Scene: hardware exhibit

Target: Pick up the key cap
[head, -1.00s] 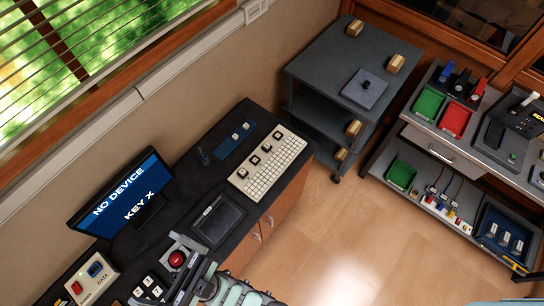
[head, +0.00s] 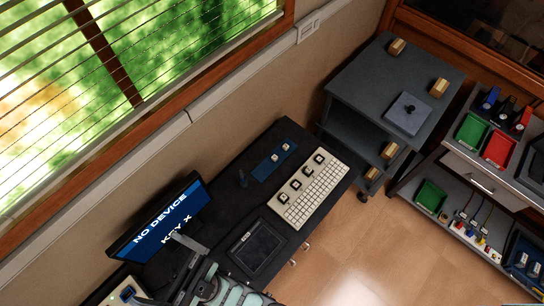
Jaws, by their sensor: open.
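The letters on the caps are too small to read. My gripper (head: 180,264) is at the bottom left, in front of the monitor, and is open. It is well apart from the tray and keyboard. Its lower part is partly cut off by the frame.
The monitor (head: 160,222) reads "NO DEVICE KEY X". A dark pad (head: 256,246) lies between my arm and the keyboard. A grey cart (head: 365,75) and shelves with green and red bins stand right.

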